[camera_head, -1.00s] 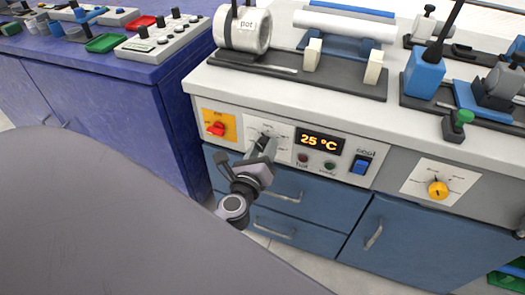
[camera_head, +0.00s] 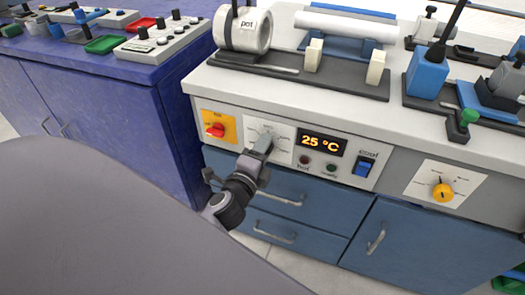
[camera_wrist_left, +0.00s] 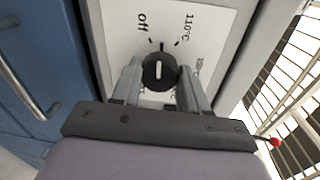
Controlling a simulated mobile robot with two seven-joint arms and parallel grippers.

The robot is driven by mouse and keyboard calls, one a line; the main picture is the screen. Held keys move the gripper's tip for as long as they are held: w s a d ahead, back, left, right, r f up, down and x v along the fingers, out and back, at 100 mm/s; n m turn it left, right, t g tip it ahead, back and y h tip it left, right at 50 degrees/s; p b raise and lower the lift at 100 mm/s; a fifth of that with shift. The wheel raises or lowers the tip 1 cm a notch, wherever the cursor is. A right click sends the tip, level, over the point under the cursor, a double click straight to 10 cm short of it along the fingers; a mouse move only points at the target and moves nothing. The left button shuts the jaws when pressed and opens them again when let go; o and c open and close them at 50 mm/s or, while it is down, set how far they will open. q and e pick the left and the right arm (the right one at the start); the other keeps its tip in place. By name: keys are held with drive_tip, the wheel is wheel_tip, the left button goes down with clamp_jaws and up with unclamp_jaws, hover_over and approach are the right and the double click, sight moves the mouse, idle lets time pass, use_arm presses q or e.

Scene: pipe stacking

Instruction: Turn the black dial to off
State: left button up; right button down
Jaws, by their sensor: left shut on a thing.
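The black dial (camera_wrist_left: 158,72) sits on a white panel in the left wrist view, with a white line on its face that runs upright in the picture. An "off" label shows up and left of it, and "110°C" up and right. My left gripper (camera_wrist_left: 160,82) has one finger on each side of the dial and is shut on it. In the head view my left gripper (camera_head: 260,146) is at the white dial panel (camera_head: 282,139), and it hides the dial. My right gripper is not in view.
A red knob (camera_head: 215,130) on a yellow plate is left of the dial panel. A 25 °C display (camera_head: 322,142) and a blue switch (camera_head: 364,166) are to its right. A yellow knob (camera_head: 442,192) is farther right. Blue drawers (camera_head: 270,190) with handles lie below.

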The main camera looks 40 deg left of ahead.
use_arm(q)
drive_tip(key=n, duration=0.4)
drive_tip(key=shift+n+h, duration=0.3)
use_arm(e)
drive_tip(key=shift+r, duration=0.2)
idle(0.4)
use_arm(q)
drive_tip(key=o, duration=1.1)
drive_tip(key=shift+c, duration=0.2)
drive_tip(key=shift+s+p, duration=0.2)
drive_tip(key=shift+p, duration=0.1)
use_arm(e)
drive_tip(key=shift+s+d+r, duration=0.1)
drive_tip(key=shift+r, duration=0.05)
